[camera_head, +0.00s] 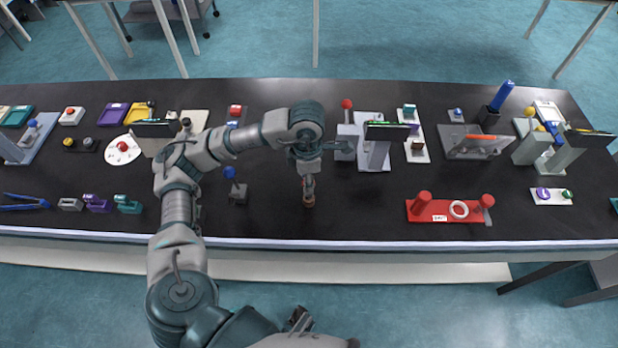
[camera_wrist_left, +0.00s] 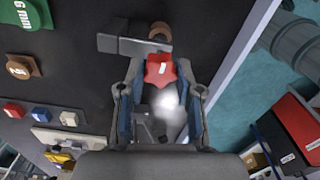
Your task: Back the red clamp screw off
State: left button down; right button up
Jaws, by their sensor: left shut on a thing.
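The red clamp screw (camera_wrist_left: 160,70) is a star-shaped knob with a white mark, seen in the left wrist view between the fingers of my left gripper (camera_wrist_left: 158,88). The gripper is shut on it. A grey metal clamp body (camera_wrist_left: 133,45) lies just beyond the knob, beside a brown round piece (camera_wrist_left: 159,31). In the head view, my left gripper (camera_head: 308,180) points down near the front middle of the table. It hides most of the clamp there; a small reddish-brown part (camera_head: 309,201) shows below it.
A blue-knobbed post on a dark block (camera_head: 238,192) stands just left of the gripper. A red tray (camera_head: 428,215) with red posts and a white ring lies to the right. A grey device with a red-ball lever (camera_head: 347,104) stands behind. The black table's front edge (camera_head: 330,243) is close.

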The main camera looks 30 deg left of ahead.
pick_arm(q)
jog(key=shift+s+f, duration=0.1)
jog(key=shift+s, duration=0.05)
jog(key=n+p, duration=0.1)
jog(key=n, duration=0.1)
jog(key=shift+d+n, duration=0.1)
jog(key=shift+n, duration=1.1)
jog(key=c, duration=1)
grip_release()
jog(key=shift+o, duration=0.4)
jog(key=shift+s, duration=0.1)
